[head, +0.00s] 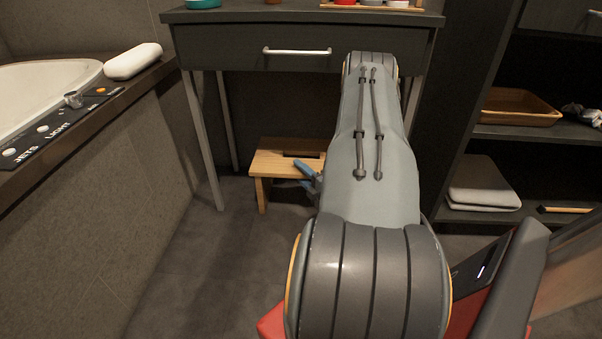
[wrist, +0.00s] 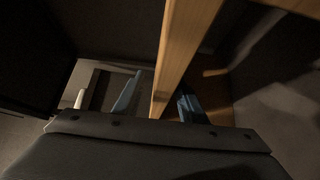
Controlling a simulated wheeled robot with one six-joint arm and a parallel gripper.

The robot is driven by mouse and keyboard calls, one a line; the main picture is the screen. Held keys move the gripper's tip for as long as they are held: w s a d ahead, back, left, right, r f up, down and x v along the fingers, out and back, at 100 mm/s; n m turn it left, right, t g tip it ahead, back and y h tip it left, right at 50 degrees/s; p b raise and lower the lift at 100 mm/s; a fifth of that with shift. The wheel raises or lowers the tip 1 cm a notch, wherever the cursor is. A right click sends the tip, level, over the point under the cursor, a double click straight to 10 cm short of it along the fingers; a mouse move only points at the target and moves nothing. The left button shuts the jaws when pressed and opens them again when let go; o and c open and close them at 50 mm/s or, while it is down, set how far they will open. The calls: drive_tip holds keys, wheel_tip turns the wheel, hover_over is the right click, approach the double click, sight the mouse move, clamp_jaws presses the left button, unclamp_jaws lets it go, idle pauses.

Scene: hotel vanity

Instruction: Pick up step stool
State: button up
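The wooden step stool (head: 268,163) stands on the floor under the vanity table, left of my arm in the head view. Its top has a dark slot, and its right side is hidden behind my arm. My gripper (head: 306,174) is at the stool's near right part, mostly hidden by the arm. In the wrist view, the blue fingers of my gripper (wrist: 161,84) are apart, with a light wooden piece of the stool (wrist: 182,45) running between them. A gap shows between the left finger and the wood; contact at the right finger is unclear.
The vanity table (head: 225,54) with a drawer handle (head: 297,51) is above the stool, its thin metal legs close by. A bathtub surround (head: 95,180) is at left. Shelves with a brown tray (head: 520,106) and folded grey cloth (head: 481,184) are at right. Floor is clear in front.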

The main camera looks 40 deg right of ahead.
sight(295, 167)
drive_tip(key=shift+w+d+f+b, duration=0.1)
drive_tip(key=shift+w+d+b, duration=0.1)
drive_tip(key=shift+w+b, duration=0.55)
drive_tip(key=shift+w+d+f+b, duration=0.1)
drive_tip(key=shift+w+d+b, duration=0.15)
drive_tip(key=shift+w, duration=0.9)
drive_tip(key=shift+r, duration=0.1)
clamp_jaws()
drive_tip(key=shift+r, duration=0.1)
